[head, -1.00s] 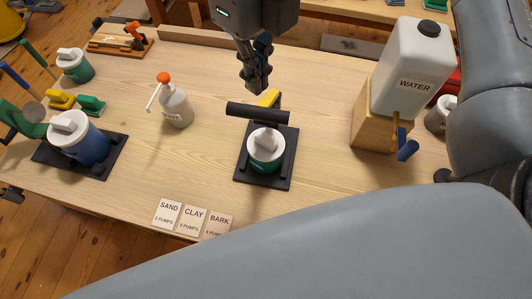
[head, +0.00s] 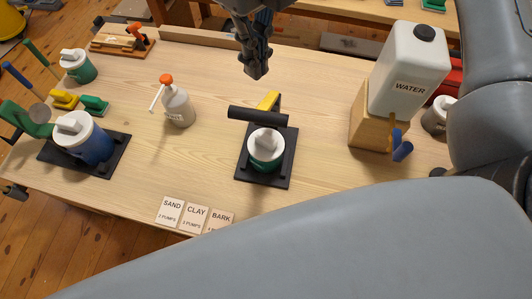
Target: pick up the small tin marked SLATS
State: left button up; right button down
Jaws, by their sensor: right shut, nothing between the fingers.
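No marking reading SLATS can be made out on any tin. Another green tin with a white lid (head: 79,67) stands at the back left. A grey tin with a pale lid (head: 437,116) is at the right, partly hidden by my arm. My right gripper (head: 256,72) is shut and empty, pointing down above the table, beyond the middle tin and apart from it. My left gripper is not in view.
A white WATER container (head: 411,65) stands on a wooden block (head: 371,128) at right. A pump bottle (head: 177,106) and a larger blue tin (head: 88,143) are to the left. Three cards, SAND (head: 170,210), CLAY (head: 194,218) and BARK (head: 219,222), lie at the front edge.

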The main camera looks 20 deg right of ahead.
aim_at(264, 167)
jog(key=k, duration=2)
